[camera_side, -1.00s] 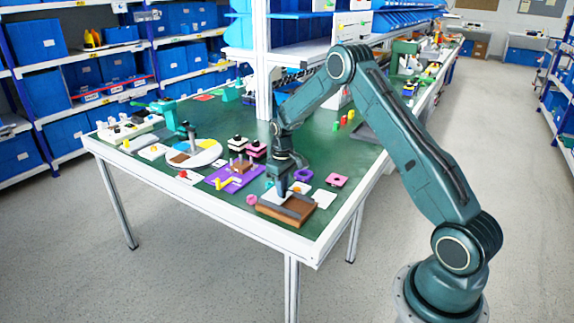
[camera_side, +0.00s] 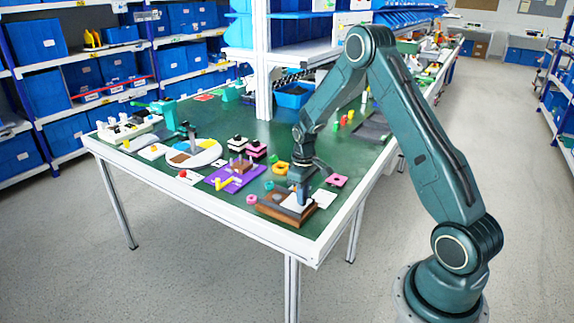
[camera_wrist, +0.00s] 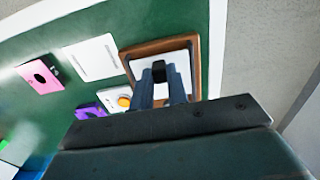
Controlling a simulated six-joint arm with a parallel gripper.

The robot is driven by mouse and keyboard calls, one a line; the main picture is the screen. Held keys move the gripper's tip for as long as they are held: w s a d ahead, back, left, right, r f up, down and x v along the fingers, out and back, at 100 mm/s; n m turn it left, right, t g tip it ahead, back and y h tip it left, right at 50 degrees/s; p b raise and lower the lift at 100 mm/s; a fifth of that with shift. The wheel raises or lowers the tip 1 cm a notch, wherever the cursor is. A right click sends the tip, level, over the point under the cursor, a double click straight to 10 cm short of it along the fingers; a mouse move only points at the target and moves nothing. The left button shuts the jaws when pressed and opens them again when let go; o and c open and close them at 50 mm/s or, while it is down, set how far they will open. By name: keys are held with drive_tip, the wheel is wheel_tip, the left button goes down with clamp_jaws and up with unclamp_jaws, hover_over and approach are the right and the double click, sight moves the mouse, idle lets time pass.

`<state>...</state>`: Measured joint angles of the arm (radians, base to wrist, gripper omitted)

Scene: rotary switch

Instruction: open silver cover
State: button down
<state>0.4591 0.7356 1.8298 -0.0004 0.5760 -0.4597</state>
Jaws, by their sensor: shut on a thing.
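The silver cover (camera_wrist: 177,57) shows in the wrist view as a pale plate inside a brown wooden frame (camera_wrist: 129,66), with a black knob (camera_wrist: 158,71) on it. My gripper (camera_wrist: 161,84) has its two fingers on either side of this knob and is shut on it. In the side view, my gripper (camera_side: 299,196) is low over the wooden box (camera_side: 283,219) near the table's front corner. The pale cover (camera_side: 294,205) lies under the fingers there. The fingers partly hide the cover, and a brown part of the box shows to its left.
A purple board (camera_side: 222,182) with pegs lies to the left, and a yellow ring (camera_side: 279,168) behind. The table's white front edge (camera_side: 311,248) is close.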

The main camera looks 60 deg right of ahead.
drive_tip(key=shift+s, duration=0.15)
drive_tip(key=c, duration=1.4)
unclamp_jaws()
drive_tip(key=shift+o, duration=0.2)
drive_tip(key=shift+r, duration=0.1)
wheel_tip(320, 180, up, 14)
